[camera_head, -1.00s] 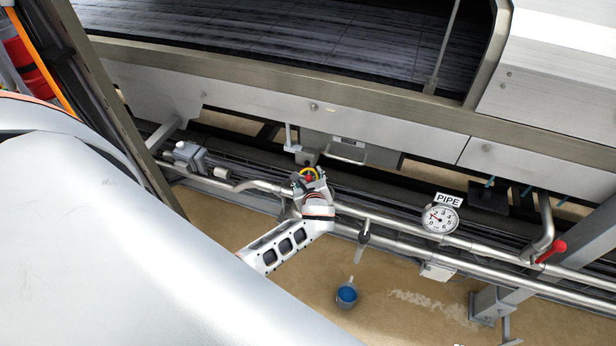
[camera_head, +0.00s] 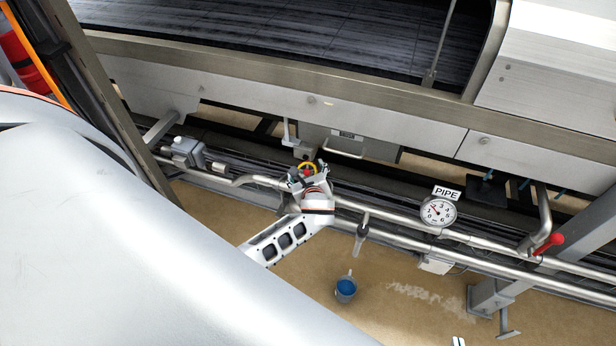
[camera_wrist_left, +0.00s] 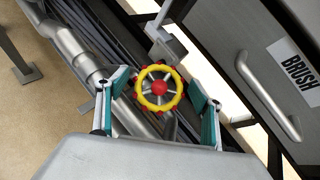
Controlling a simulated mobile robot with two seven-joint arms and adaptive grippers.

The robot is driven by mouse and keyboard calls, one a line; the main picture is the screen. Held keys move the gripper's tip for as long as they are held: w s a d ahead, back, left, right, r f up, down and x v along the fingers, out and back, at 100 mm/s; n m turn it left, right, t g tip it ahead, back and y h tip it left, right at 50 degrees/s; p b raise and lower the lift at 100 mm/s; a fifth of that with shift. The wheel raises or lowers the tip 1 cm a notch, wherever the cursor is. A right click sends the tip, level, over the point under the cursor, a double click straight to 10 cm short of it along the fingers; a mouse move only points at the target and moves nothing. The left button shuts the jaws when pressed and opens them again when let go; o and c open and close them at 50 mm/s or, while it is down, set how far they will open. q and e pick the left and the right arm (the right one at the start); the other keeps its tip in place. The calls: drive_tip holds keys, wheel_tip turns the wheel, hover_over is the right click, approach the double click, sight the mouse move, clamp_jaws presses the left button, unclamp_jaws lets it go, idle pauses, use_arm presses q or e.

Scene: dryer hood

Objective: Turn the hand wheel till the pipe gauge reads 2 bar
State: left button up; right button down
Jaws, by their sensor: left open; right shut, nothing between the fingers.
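The hand wheel (camera_head: 307,168) has a yellow rim, red knobs and a red hub. It also shows in the left wrist view (camera_wrist_left: 159,88), centred between the fingers. My left gripper (camera_head: 308,175) is open around the wheel; in the left wrist view its fingers (camera_wrist_left: 160,90) stand on both sides with a gap to the rim. The pipe gauge (camera_head: 438,212), a round white dial under a PIPE sign (camera_head: 446,193), is to the right. Its needle points to the upper left; the value is too small to read. Only a white tip of my right gripper (camera_head: 458,341) shows at the bottom edge.
Metal pipes (camera_head: 400,243) run along the machine, with a grey lever (camera_head: 361,232) and a red-handled valve (camera_head: 549,243). A drawer labelled BRUSH (camera_wrist_left: 260,85) is close to the wheel. A blue-filled bucket (camera_head: 346,290) stands on the sandy floor. A post (camera_head: 95,100) stands left.

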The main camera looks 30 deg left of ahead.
use_arm(q)
drive_tip(key=v, duration=1.1)
drive_tip(key=shift+s+d, duration=0.2)
drive_tip(key=shift+d, duration=0.05)
drive_tip(key=s+d+f+n+h, duration=0.4)
drive_tip(key=s+f+n+h, duration=0.1)
drive_tip(key=s+f+n, duration=0.15)
drive_tip(key=s+d+r+n+t+h, duration=0.1)
drive_tip(key=s+d+n+h, duration=0.4)
drive_tip(key=s+n, duration=0.5)
drive_tip(key=d+n, duration=0.1)
drive_tip(key=n, duration=0.2)
drive_tip(key=shift+s+d+r+h, duration=0.2)
drive_tip(key=shift+d+h, duration=0.1)
drive_tip(key=shift+h, duration=0.1)
drive_tip(key=shift+f, duration=0.1)
idle(2.3)
